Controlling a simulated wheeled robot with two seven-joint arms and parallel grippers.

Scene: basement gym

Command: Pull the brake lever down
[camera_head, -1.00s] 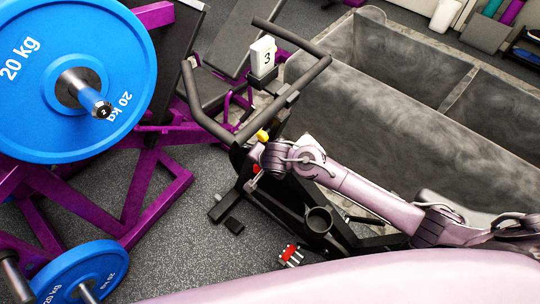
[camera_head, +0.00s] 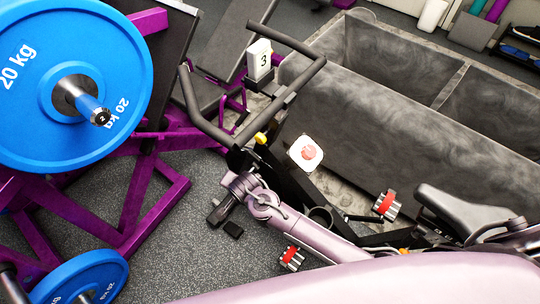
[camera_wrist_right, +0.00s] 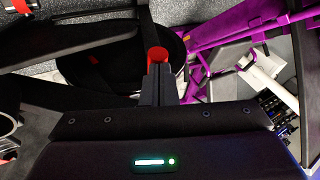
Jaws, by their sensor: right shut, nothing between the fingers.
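The exercise bike shows in the head view, with black handlebars (camera_head: 296,92) and a yellow knob (camera_head: 261,138) below them. In the right wrist view, a red round-ended knob (camera_wrist_right: 157,55), which looks like the brake lever's end, lies just beyond my right fingertips (camera_wrist_right: 158,70). The fingers are shut with nothing between them. I cannot tell whether they touch the knob. In the head view, my right arm reaches in from the lower right to the bike's front, and its gripper and the red knob are not clearly visible there. My left gripper is not in view.
A purple rack (camera_head: 150,195) with blue 20 kg plates (camera_head: 125,60) stands to the left. A large grey divided bin (camera_head: 400,105) stands behind the bike. The bike seat (camera_head: 465,210) is at the right.

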